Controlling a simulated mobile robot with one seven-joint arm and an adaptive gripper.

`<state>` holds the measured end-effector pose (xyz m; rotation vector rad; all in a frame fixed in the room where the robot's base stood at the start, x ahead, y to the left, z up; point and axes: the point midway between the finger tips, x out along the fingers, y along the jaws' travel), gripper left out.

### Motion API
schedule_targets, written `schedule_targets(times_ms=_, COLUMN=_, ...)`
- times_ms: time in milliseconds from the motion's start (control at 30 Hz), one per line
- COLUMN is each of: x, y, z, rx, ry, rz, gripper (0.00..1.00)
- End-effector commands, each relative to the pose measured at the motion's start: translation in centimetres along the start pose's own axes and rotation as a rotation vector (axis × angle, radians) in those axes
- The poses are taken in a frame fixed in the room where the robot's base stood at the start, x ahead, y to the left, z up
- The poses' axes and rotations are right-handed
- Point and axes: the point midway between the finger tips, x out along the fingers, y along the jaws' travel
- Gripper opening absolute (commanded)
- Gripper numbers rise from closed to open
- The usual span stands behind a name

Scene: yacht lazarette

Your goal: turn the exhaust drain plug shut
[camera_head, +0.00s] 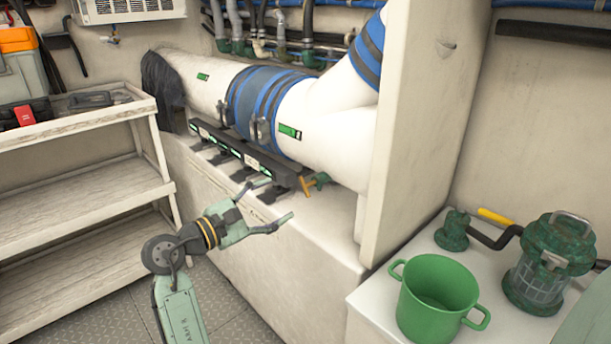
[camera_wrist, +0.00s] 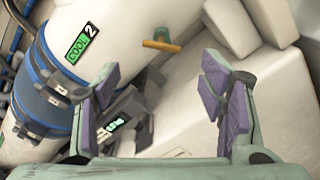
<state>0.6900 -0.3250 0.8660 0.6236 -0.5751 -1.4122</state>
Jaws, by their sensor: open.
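The exhaust drain plug, a small green fitting with a yellow-brass T-handle (camera_head: 309,185), sits low on the white exhaust pipe (camera_head: 335,110) near its right end. In the wrist view the T-handle (camera_wrist: 161,46) shows near the top centre, beyond the fingertips, with its bar lying nearly level across the picture. My gripper (camera_head: 277,200) is open and empty, in front of the ledge and to the left of the plug, apart from it. In the wrist view its purple-padded fingers (camera_wrist: 160,68) stand wide apart. Nothing hides the handle.
A black rail with labels (camera_head: 240,152) runs under the pipe, left of the plug. A white partition (camera_head: 420,120) rises to the right. A green pot (camera_head: 437,300) and lantern (camera_head: 548,262) stand on the right counter. Wooden shelves (camera_head: 80,205) stand left.

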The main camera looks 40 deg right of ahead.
Motion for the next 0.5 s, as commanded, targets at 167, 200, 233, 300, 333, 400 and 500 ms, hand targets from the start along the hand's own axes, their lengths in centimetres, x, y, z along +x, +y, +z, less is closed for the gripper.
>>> schedule_targets(times_ms=167, x=2.1, y=-0.1, z=0.2, rx=-0.004, ry=-0.004, rz=-0.006, gripper=0.64)
schedule_targets(times_ms=200, x=2.9, y=-0.1, z=0.2, rx=-0.004, ry=-0.005, rz=-0.006, gripper=0.64)
schedule_targets(times_ms=233, x=3.5, y=0.0, z=0.2, rx=-0.003, ry=-0.004, rz=-0.006, gripper=0.64)
schedule_targets(times_ms=300, x=4.8, y=0.0, z=0.2, rx=-0.004, ry=-0.004, rz=-0.004, gripper=0.64)
schedule_targets(times_ms=333, x=5.4, y=0.0, z=0.2, rx=-0.003, ry=-0.003, rz=-0.005, gripper=0.64)
schedule_targets(times_ms=400, x=6.7, y=0.1, z=0.2, rx=-0.002, ry=-0.003, rz=-0.003, gripper=0.64)
schedule_targets(times_ms=500, x=8.3, y=0.0, z=0.2, rx=-0.001, ry=-0.001, rz=-0.002, gripper=0.64)
